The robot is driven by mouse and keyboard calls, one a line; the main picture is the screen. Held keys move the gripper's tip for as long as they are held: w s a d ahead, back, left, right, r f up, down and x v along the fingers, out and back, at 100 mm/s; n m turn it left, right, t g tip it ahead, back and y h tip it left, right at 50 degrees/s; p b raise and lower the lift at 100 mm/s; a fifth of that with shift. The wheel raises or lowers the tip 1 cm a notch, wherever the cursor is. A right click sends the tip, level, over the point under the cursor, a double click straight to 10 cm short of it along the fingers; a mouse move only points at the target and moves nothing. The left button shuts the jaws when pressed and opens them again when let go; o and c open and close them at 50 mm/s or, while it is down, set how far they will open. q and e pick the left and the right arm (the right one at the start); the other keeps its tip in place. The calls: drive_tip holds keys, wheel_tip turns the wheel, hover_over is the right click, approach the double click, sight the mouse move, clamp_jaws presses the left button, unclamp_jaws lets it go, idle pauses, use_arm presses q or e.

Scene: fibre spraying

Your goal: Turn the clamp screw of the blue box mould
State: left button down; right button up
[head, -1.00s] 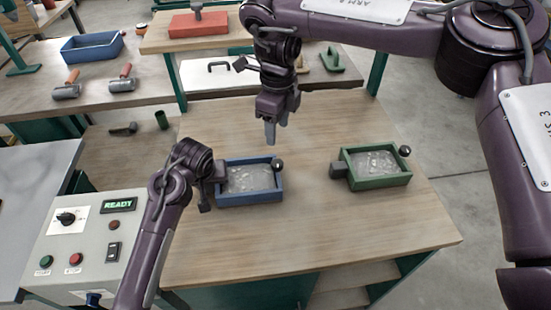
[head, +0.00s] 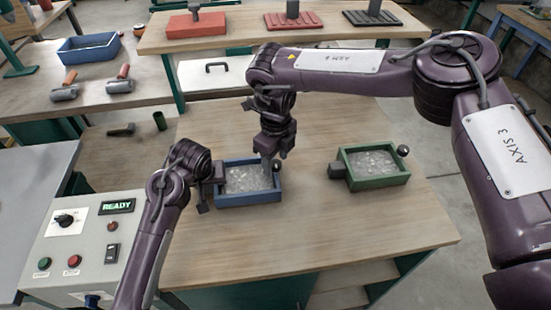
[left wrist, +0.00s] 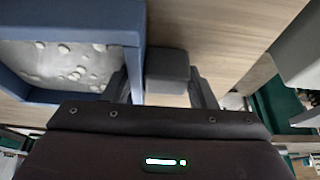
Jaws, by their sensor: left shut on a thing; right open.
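The blue box mould (head: 248,200) lies on the wooden table with a pale, lumpy fill inside. My left gripper (head: 212,184) is at its left side. In the left wrist view the left gripper's fingers are on either side of a grey block (left wrist: 167,68) beside the blue mould wall (left wrist: 95,22), and shut on it. My right gripper (head: 268,164) is open, pointing down at the mould's back right corner, where the clamp screw's dark ball knob is now hidden behind it. I cannot tell whether the fingers touch the knob.
A green box mould (head: 378,183) with a grey block and dark ball knob (head: 403,150) stands to the right. A control box (head: 85,235) showing READY is at the front left. The table (head: 330,235) is clear in front. A raised shelf (head: 235,38) with coloured items stands behind.

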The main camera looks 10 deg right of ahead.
drive_tip(key=shift+f, duration=0.25)
drive_tip(key=c, duration=1)
